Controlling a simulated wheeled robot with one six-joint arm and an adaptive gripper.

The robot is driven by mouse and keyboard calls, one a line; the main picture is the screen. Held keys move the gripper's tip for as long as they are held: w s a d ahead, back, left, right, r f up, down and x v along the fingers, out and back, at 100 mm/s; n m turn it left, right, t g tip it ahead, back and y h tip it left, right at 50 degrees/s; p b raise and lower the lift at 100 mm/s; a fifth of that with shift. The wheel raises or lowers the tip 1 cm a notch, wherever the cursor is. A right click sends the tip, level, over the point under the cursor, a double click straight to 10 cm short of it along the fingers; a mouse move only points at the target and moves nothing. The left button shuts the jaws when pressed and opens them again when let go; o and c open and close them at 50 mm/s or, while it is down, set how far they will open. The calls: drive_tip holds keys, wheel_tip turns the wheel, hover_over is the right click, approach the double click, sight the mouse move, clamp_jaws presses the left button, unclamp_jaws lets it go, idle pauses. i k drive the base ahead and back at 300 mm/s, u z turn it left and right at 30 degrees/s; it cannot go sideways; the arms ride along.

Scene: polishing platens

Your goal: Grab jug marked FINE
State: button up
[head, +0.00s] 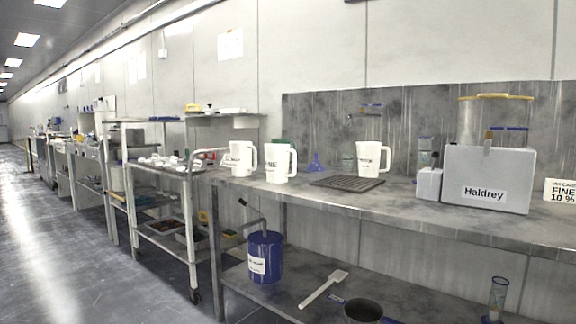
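Three white jugs with handles stand upright on the grey metal bench (410,200). The left jug (238,159) is near the bench's left end, its dark label too small to read. The middle jug (279,166) is closer, with a partly turned label that seems to end in "SE". The right jug (369,160) stands farther back, behind a dark ribbed mat, its label also unreadable. No jug shows a clear FINE marking. A white sign (560,191) at the right edge reads "FINE 10 %". My gripper is not in view.
A grey box labelled Haldrey (488,180) and a small white container (428,184) stand on the bench, right of the mat (346,183). A blue canister (265,257) and a white scoop (324,288) are on the lower shelf. A wheeled cart (160,205) adjoins left; floor beyond is clear.

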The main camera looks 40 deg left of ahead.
sight(276, 155)
drive_tip(key=u, duration=0.5)
drive_tip(key=k, duration=1.2)
drive_tip(key=u, duration=1.3)
drive_tip(key=i, duration=0.55)
drive_tip(key=u, duration=1.05)
drive_tip(key=i, duration=1.65)
drive_tip(key=z, duration=0.35)
drive_tip(key=i, duration=1.05)
drive_tip(key=z, duration=1.55)
drive_tip(key=i, duration=0.5)
drive_tip(key=z, duration=0.45)
